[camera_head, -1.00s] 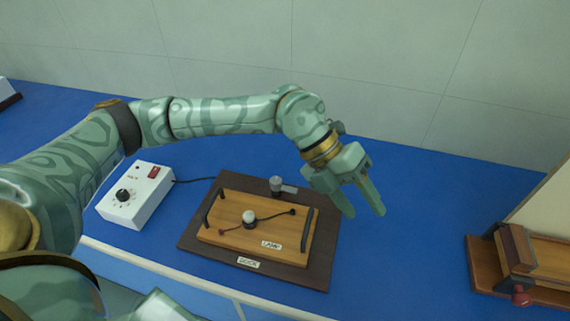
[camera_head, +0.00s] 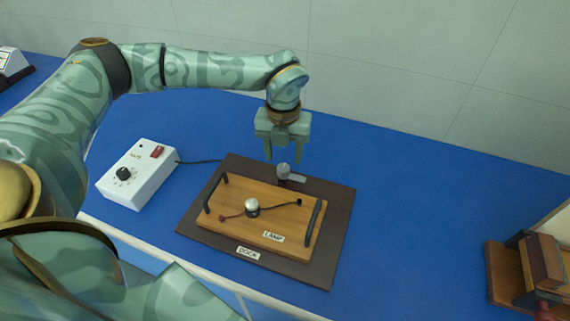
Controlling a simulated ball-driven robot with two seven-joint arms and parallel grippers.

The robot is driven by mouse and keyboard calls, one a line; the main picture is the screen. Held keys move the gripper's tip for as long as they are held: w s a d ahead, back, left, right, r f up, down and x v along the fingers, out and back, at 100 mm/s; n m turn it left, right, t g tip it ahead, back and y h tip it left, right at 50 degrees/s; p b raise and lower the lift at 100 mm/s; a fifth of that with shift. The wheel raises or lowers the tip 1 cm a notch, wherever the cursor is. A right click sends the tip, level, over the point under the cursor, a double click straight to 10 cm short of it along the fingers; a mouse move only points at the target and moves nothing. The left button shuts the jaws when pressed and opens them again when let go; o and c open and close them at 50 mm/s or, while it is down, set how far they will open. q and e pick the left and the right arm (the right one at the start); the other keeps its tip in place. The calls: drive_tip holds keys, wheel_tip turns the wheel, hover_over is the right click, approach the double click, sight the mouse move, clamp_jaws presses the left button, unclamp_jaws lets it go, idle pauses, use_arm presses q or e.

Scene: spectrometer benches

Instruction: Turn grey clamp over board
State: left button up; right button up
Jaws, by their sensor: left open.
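The grey clamp (camera_head: 284,171) is a small round knob with a flat arm that points right. It sits on the dark dock base (camera_head: 322,255), just behind the back edge of the wooden lamp board (camera_head: 232,232). The clamp's arm lies beside the board, not over it. The board carries a small lamp bulb, two dark handles and a "LAMP" label. My left gripper (camera_head: 284,158) points down with its fingers apart, above and slightly behind the clamp, and holds nothing. My right gripper is not in view.
A white control box (camera_head: 138,175) with a black knob and red switch stands left of the dock, its cable running behind. A wooden apparatus (camera_head: 530,272) stands at the right edge. The blue bench (camera_head: 410,205) is clear between it and the dock. A wall rises behind.

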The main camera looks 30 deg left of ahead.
sight(284, 166)
use_arm(q)
drive_tip(key=shift+f+b, duration=0.3)
drive_tip(key=shift+f, duration=1.55)
drive_tip(key=shift+c, duration=0.2)
drive_tip(key=c, duration=0.9)
